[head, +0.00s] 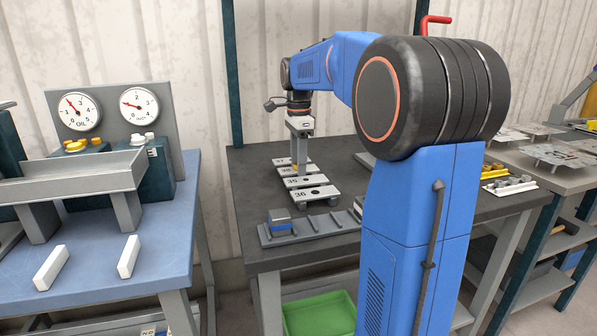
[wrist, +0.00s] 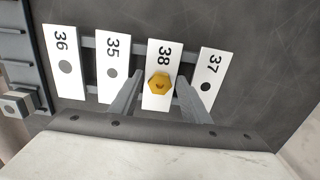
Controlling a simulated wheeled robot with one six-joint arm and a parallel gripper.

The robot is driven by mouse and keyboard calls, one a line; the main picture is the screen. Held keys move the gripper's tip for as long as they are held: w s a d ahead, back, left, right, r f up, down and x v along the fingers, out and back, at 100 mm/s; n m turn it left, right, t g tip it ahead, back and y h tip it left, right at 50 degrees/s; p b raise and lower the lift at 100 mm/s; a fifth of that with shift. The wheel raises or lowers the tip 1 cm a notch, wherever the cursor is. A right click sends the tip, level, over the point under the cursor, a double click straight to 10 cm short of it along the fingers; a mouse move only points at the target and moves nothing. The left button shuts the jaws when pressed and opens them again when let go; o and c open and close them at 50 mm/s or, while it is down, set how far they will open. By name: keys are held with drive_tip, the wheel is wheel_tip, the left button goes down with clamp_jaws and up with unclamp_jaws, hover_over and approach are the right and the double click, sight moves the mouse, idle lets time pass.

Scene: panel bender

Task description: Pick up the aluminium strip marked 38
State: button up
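The aluminium strip marked 38 (wrist: 163,62) is a pale, flat plate with a yellow hexagonal piece (wrist: 160,85) on it. It lies on a dark rack between strip 35 (wrist: 113,70) and strip 37 (wrist: 209,75). Strip 36 (wrist: 63,62) is at the far left in the wrist view. My gripper (wrist: 160,97) is open, with one finger on each side of strip 38. Contact with the strip cannot be told. In the head view my gripper (head: 301,160) points down over the row, partly hiding strip 38.
A green bin (head: 320,315) sits below the dark table. A blue table (head: 110,255) with gauges and two white bars stands left. My arm hides the table's right middle.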

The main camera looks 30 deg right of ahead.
drive_tip(key=c, duration=0.6)
drive_tip(key=shift+o, duration=0.2)
drive_tip(key=shift+r, duration=0.1)
